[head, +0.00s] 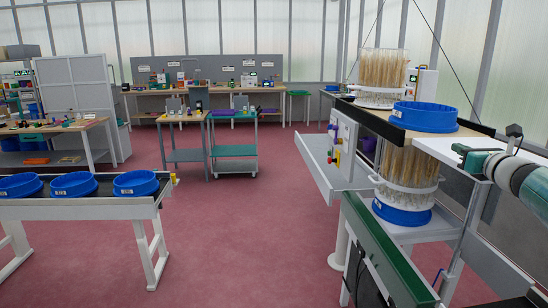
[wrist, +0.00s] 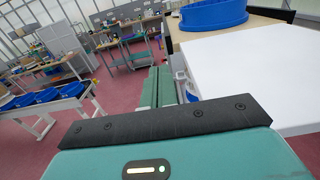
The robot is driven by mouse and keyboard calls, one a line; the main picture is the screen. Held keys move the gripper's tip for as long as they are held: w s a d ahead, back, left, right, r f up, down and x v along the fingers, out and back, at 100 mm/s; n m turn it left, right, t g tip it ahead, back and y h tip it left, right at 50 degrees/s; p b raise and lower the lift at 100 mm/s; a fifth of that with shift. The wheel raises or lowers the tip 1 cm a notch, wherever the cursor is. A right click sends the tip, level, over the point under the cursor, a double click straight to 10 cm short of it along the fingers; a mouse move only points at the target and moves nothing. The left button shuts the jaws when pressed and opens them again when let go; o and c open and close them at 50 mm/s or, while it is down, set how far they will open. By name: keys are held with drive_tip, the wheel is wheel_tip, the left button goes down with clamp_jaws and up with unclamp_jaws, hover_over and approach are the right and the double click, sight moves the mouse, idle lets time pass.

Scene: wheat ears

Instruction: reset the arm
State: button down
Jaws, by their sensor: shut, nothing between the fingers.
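My gripper (head: 462,151) is at the right of the head view, at the end of my arm. It is shut and empty, beside and seemingly above a white panel (head: 436,146). In the wrist view its teal housing with a black strip fills the bottom, and the white panel (wrist: 245,75) lies to the right. I cannot make out the fingertips clearly.
A blue round tray (head: 425,117) and a clear drum of wheat ears (head: 380,75) stand on the shelf near my arm. Another wheat drum (head: 408,167) sits below. Blue trays (head: 135,183) line a table at left. Red floor between is open.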

drive_tip(key=s+a+f+n+g+y, duration=0.1)
drive_tip(key=s+a+f+n+g, duration=0.25)
drive_tip(key=a+n, duration=0.4)
drive_tip(key=s+a+f+n+g+y, duration=0.15)
drive_tip(key=s+a+n, duration=0.25)
drive_tip(key=a, duration=0.7)
drive_tip(key=s+a+f+n+g+y, duration=0.1)
drive_tip(key=s+a+f+n+g, duration=0.25)
drive_tip(key=a+n, duration=0.45)
drive_tip(key=s+a+f+n+g+h, duration=0.1)
drive_tip(key=s+f+n, duration=0.3)
drive_tip(key=s, duration=0.4)
drive_tip(key=s+a+f+n+g+h, duration=0.1)
drive_tip(key=s+a+f+n+h, duration=0.1)
drive_tip(key=s+f+n, duration=0.3)
drive_tip(key=s+a+f+n+g+h, duration=0.2)
drive_tip(key=s+n, duration=0.4)
drive_tip(key=s, duration=0.6)
wheel_tip(320, 180, down, 3)
drive_tip(key=shift+s+a+r, duration=0.2)
drive_tip(key=shift+s+a, duration=0.1)
drive_tip(key=shift+a, duration=0.4)
drive_tip(key=shift+n, duration=0.25)
